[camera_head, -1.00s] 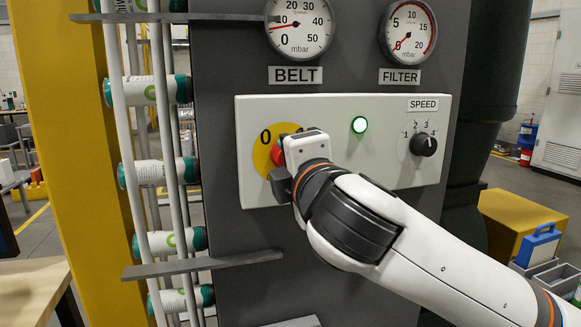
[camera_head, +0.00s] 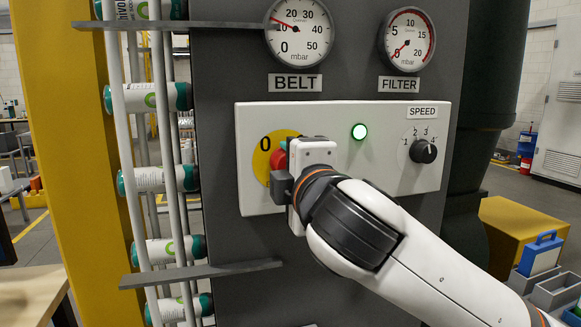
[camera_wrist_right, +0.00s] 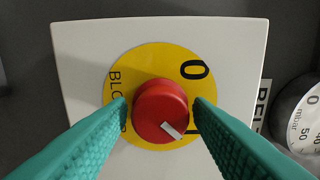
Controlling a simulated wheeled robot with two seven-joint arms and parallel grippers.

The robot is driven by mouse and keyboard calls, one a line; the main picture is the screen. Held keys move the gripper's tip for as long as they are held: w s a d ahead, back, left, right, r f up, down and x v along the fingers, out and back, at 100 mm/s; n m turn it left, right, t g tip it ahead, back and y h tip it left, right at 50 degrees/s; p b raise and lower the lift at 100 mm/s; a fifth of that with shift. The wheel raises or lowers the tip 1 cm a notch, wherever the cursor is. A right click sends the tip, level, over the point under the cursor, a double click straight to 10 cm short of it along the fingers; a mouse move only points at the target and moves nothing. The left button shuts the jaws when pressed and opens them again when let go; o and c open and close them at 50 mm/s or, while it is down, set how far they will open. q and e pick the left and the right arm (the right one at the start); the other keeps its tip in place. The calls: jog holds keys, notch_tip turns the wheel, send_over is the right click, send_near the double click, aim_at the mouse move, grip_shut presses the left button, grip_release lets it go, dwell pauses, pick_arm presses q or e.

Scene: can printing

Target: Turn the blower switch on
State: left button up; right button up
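The blower switch is a red round knob (camera_wrist_right: 158,108) on a yellow disc (camera_wrist_right: 148,62) marked 0, with partly covered lettering. Its white mark points to the lower right, towards a partly hidden mark beside the right finger and away from the 0. My right gripper (camera_wrist_right: 160,100) has its green fingers on either side of the knob, with thin gaps showing, so it looks open. In the head view my right gripper (camera_head: 290,172) covers most of the disc (camera_head: 262,160); a little red shows. My left gripper is not in view.
The white panel (camera_head: 390,120) carries a lit green lamp (camera_head: 359,131) and a SPEED dial (camera_head: 423,151). Above are the BELT gauge (camera_head: 299,28), its needle near 10, and the FILTER gauge (camera_head: 406,40), near 0.

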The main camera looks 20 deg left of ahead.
jog(key=shift+o, duration=0.7)
jog(key=b+v, duration=0.2)
jog(key=v, duration=1)
jog(key=shift+b, duration=0.3)
